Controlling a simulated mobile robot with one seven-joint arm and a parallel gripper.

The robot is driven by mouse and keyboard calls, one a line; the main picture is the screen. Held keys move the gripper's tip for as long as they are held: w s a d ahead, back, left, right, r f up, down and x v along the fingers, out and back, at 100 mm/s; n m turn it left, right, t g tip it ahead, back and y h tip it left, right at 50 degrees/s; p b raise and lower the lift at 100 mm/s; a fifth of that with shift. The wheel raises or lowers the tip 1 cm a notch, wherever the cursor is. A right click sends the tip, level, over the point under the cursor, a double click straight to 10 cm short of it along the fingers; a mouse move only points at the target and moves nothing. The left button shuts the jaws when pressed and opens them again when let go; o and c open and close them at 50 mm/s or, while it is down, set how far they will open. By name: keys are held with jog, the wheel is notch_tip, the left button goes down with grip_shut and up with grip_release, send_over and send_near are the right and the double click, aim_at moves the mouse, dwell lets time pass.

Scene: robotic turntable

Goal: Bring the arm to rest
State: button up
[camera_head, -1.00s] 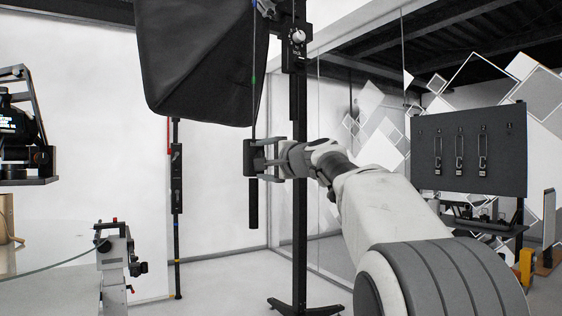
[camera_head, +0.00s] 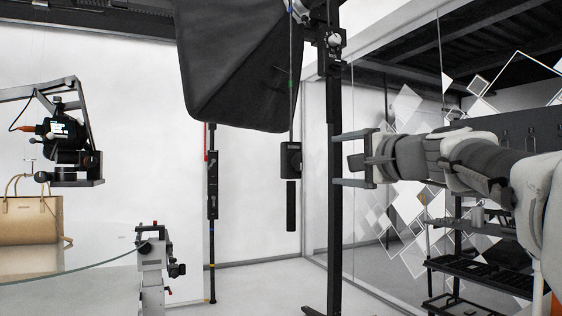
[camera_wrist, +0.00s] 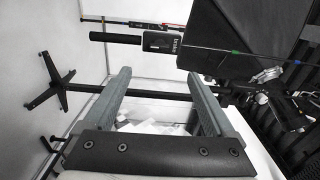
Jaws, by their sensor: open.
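My gripper (camera_head: 338,160) is open and empty, its two fingers pointing left, with my arm reaching in from the right in the head view. The black hanging box (camera_head: 291,160) with a dark bar below it hangs on a cord to the left of my gripper, with a visible gap in the picture. In the wrist view, both fingers of my gripper (camera_wrist: 158,78) stand apart with nothing between them, and the black box (camera_wrist: 161,41) lies beyond the fingertips.
A black softbox (camera_head: 240,60) hangs above on a dark stand (camera_head: 335,230) close behind my fingers. A camera rig (camera_head: 70,140), a tan handbag (camera_head: 30,218) and a glass turntable (camera_head: 100,255) are at left. A black shelf cart (camera_head: 480,270) stands below my arm.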

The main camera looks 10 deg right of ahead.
jog(key=shift+s, duration=0.1)
dwell(0.4)
jog(key=s+a+f+n+g+h, duration=0.1)
jog(key=s+a+f+n+g, duration=0.2)
jog(key=s+f, duration=0.5)
jog(key=s+a+f+n+g+h, duration=0.1)
jog(key=s+a+f+n+g, duration=0.25)
jog(key=f, duration=0.75)
jog(key=s+a+f+n+g, duration=0.2)
jog(key=s+f+n+g, duration=0.15)
jog(key=s+f, duration=0.5)
jog(key=s+d+f+n+g+h, duration=0.1)
jog(key=s+d+f+n+h, duration=0.2)
jog(key=s+f, duration=0.6)
notch_tip(320, 180, up, 19)
jog(key=w+n+p, duration=0.1)
jog(key=p, duration=2)
jog(key=shift+w+f+g+h, duration=0.15)
jog(key=shift+g+h, duration=0.15)
jog(key=shift+a, duration=0.2)
